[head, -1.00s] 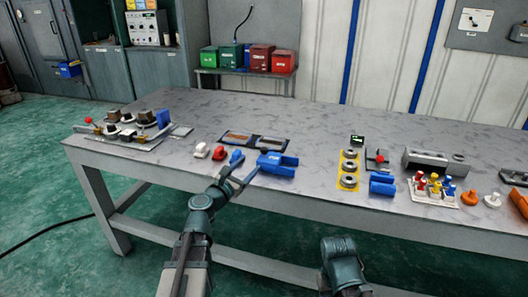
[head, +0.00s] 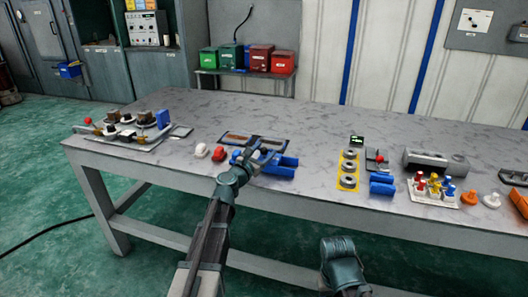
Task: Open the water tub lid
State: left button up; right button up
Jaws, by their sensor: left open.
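I cannot tell for sure which thing is the water tub; no label reads clearly. A dark flat tray (head: 266,140) with brown panels lies on the table, partly behind my left gripper. My left gripper (head: 254,153) is open and empty, its fingers over the front of this tray and beside a blue forked part (head: 282,170). Whether it touches either is unclear. Lidded boxes stand on a back shelf: a green box (head: 208,61), a maroon box (head: 259,57) and a red box (head: 283,61). Only a link of my right arm shows; its gripper is out of view.
A white knob (head: 201,151) and a red knob (head: 218,154) lie left of my left gripper. A crowded parts plate (head: 110,143) is at the table's left end. A yellow strip with rings (head: 348,181) and a peg tray (head: 420,198) are right. The table's back (head: 330,125) is clear.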

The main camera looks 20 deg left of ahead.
pick_arm(q)
grip_shut()
dwell(1.3)
